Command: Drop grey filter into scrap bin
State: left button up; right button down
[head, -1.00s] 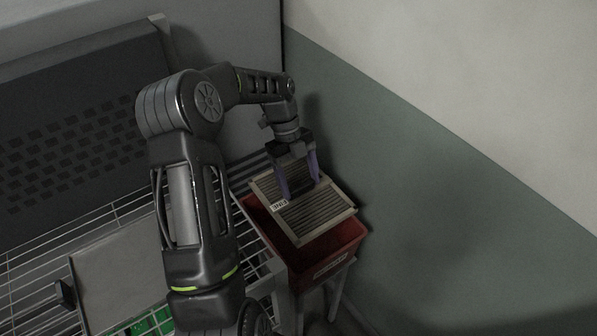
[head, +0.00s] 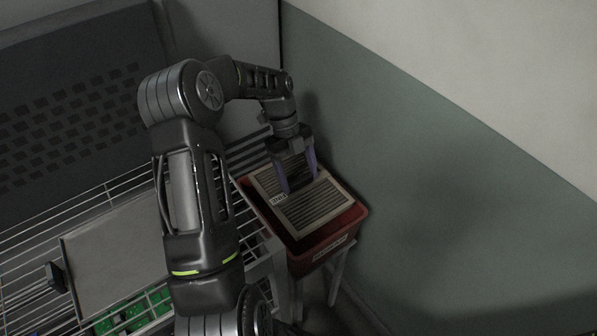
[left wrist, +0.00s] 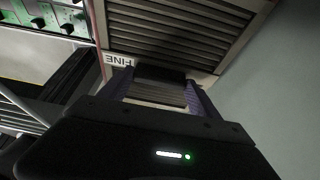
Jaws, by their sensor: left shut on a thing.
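The grey filter (head: 314,211) is a flat pleated panel with a pale frame and a small white label. It lies nearly level at the mouth of the red scrap bin (head: 318,254), within its rim as the head view shows it. My left gripper (head: 298,186) reaches down from above and is shut on the filter. In the left wrist view the filter (left wrist: 185,30) fills the top, its label reads "FINE", and the purple fingers (left wrist: 160,92) grip it. Whether the filter touches the bin is unclear. My right gripper is out of view.
The bin stands on a pale stand (head: 338,275) close to the green and white wall (head: 430,190). To the left are a wire rack (head: 95,215) and a grey box (head: 112,245) with green circuit boards (head: 130,312) in front.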

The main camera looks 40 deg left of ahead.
pick_arm(q)
jog(key=shift+f+b, duration=0.35)
jog(key=shift+f, duration=0.45)
jog(key=o, duration=2)
jog(key=shift+w+a+r, duration=0.1)
jog(key=shift+a+r, duration=0.1)
jog(key=shift+r, duration=0.3)
jog(key=v, duration=0.6)
jog(key=shift+a+r+b, duration=0.15)
jog(key=shift+r+b, duration=0.2)
jog(key=shift+b, duration=0.05)
